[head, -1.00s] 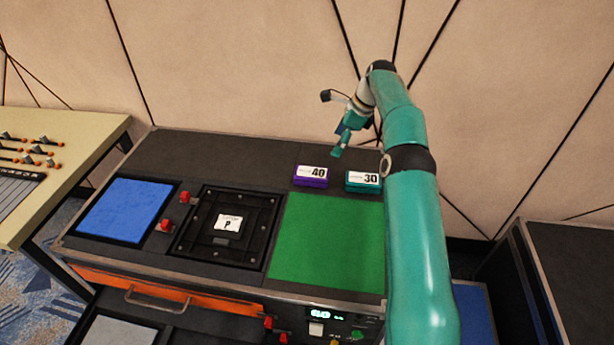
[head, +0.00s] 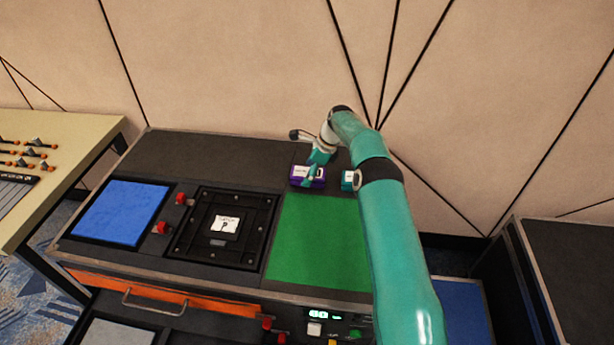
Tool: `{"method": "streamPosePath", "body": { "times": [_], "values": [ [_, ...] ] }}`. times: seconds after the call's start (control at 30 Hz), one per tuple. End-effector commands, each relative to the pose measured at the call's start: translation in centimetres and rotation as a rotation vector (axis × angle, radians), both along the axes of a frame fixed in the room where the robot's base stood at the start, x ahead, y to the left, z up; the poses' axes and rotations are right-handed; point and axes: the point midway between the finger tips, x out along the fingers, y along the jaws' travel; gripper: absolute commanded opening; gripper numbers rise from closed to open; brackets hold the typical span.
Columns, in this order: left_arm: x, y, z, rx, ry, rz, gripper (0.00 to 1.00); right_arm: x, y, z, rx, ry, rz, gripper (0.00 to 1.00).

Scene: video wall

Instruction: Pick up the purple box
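The purple box (head: 299,180) sits on the dark console top, just behind the green panel. It has a white label on top, partly covered by my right gripper. My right gripper (head: 311,177) comes down from above and its fingers are over or around the box's right part. I cannot tell whether the fingers touch the box or how far they are closed. A teal box (head: 347,180) with a white label stands just right of it, partly hidden by my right arm. My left gripper is not in view.
The green panel (head: 318,240) is clear in front of the boxes. A black framed square (head: 224,228) with a white label and a blue panel (head: 121,212) lie to the left, with red knobs (head: 162,228) between. A wall stands close behind the console.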

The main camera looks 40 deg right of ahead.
Motion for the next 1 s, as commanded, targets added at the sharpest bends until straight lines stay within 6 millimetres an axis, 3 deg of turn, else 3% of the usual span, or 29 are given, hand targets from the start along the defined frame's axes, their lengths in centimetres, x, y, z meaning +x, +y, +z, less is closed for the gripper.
{"method": "streamPosePath", "body": {
  "times": [0.17,1.0],
  "values": [
    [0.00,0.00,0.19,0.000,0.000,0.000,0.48,0.20,0.11,-0.91,-0.001,-0.001,-0.002,0.90],
    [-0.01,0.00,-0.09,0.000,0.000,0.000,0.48,0.11,0.03,-1.44,-0.001,-0.001,-0.003,0.90]
  ]
}}
